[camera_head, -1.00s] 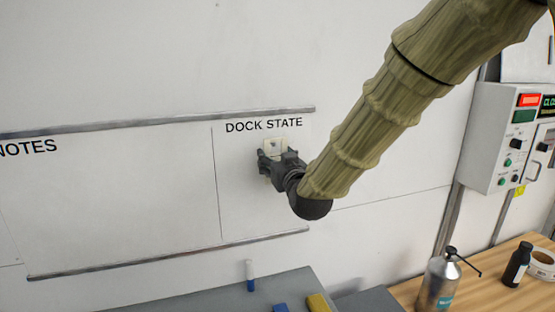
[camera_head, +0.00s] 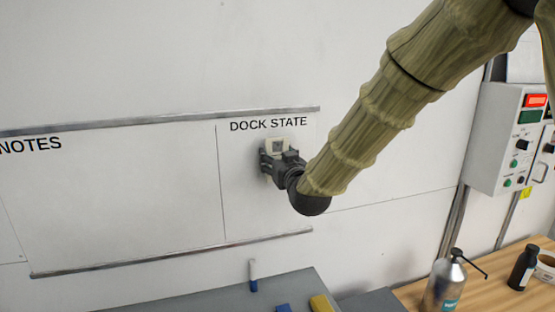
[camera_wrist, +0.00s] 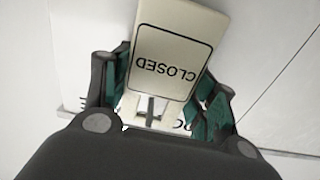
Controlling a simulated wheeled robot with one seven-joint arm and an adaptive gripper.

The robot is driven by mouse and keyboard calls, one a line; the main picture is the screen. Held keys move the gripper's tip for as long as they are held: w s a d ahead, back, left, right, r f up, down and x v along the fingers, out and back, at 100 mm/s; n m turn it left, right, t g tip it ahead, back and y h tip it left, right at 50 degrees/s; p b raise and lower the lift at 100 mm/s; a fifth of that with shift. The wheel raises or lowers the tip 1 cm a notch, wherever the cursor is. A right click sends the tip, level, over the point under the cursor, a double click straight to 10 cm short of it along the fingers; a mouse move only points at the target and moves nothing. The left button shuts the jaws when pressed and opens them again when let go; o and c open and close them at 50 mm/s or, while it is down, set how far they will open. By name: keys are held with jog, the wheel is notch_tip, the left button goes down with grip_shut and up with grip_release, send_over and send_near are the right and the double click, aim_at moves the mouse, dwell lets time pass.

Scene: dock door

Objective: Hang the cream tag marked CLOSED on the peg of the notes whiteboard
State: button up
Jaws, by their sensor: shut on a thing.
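The cream tag (camera_wrist: 171,62) marked CLOSED fills the upper middle of the wrist view, its text upside down there. My gripper (camera_wrist: 165,95) is shut on it, with a green-padded finger on each side. In the head view my gripper (camera_head: 278,158) is at the DOCK STATE panel (camera_head: 268,205), just below that heading, and the tag (camera_head: 277,146) shows only in small part above the fingers. The NOTES whiteboard panel (camera_head: 120,195) is to the left. I cannot make out a peg on it. Whether the tag touches the board is unclear.
A grey surface (camera_head: 225,300) below the board holds a marker (camera_head: 252,275), a blue block (camera_head: 283,308) and a yellow block (camera_head: 321,303). A wooden bench (camera_head: 480,275) at right holds a metal bottle (camera_head: 443,285) and a black bottle (camera_head: 522,267). A control box (camera_head: 500,140) is on the wall.

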dwell(0.3)
jog(key=o, duration=1.1)
jog(key=shift+s, duration=0.1)
